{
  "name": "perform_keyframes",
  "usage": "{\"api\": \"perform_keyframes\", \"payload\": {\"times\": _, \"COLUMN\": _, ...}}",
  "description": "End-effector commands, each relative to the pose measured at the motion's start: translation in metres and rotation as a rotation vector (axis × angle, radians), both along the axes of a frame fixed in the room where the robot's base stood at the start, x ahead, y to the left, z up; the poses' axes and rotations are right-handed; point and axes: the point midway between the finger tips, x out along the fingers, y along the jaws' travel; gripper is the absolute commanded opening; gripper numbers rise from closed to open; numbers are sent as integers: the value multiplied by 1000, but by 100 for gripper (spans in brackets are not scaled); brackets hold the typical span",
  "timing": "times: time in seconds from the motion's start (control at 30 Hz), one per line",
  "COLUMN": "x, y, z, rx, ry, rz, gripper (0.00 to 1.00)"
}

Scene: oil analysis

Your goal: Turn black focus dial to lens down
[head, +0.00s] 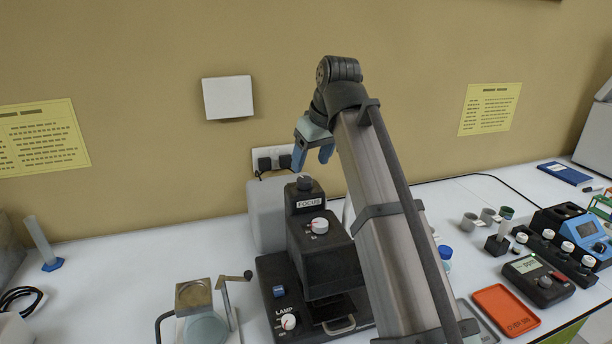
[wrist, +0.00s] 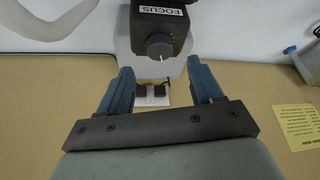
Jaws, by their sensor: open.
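The black focus dial (head: 305,183) sits on top of the black instrument's rear post, above a white FOCUS label. In the wrist view the focus dial (wrist: 160,46) shows upside down, with a thin white mark on it. My gripper (head: 313,156) is open and empty, raised above and slightly right of the dial in the head view. In the wrist view its two blue fingers (wrist: 160,85) stand apart, with the dial seen beyond and between their tips. No contact with the dial shows. The lens is not clearly visible.
A white dial with a red mark (head: 319,226) sits in front of the focus post. A LAMP knob (head: 288,321) is on the base. An orange tray (head: 505,309) lies right. The wall is close behind.

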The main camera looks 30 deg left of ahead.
Motion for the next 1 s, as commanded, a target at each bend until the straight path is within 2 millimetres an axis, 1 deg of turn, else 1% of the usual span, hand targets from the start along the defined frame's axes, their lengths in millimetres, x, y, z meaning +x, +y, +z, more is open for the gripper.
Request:
{"api": "perform_keyframes", "payload": {"times": 0.03, "x": 1, "y": 3, "z": -9, "rx": -1, "ry": 2, "rz": 0, "gripper": 66}}
{"api": "perform_keyframes", "payload": {"times": 0.2, "x": 5, "y": 11, "z": -32, "rx": 0, "ry": 1, "rz": 0, "gripper": 66}}
{"api": "perform_keyframes", "payload": {"times": 0.4, "x": 9, "y": 18, "z": -49, "rx": 0, "ry": 0, "rz": 0, "gripper": 66}}
{"api": "perform_keyframes", "payload": {"times": 0.6, "x": 11, "y": 20, "z": -56, "rx": 0, "ry": 0, "rz": 0, "gripper": 66}}
{"api": "perform_keyframes", "payload": {"times": 0.87, "x": 11, "y": 20, "z": -56, "rx": 1, "ry": 0, "rz": 0, "gripper": 66}}
{"api": "perform_keyframes", "payload": {"times": 1.0, "x": 11, "y": 20, "z": -56, "rx": 1, "ry": 0, "rz": 0, "gripper": 52}}
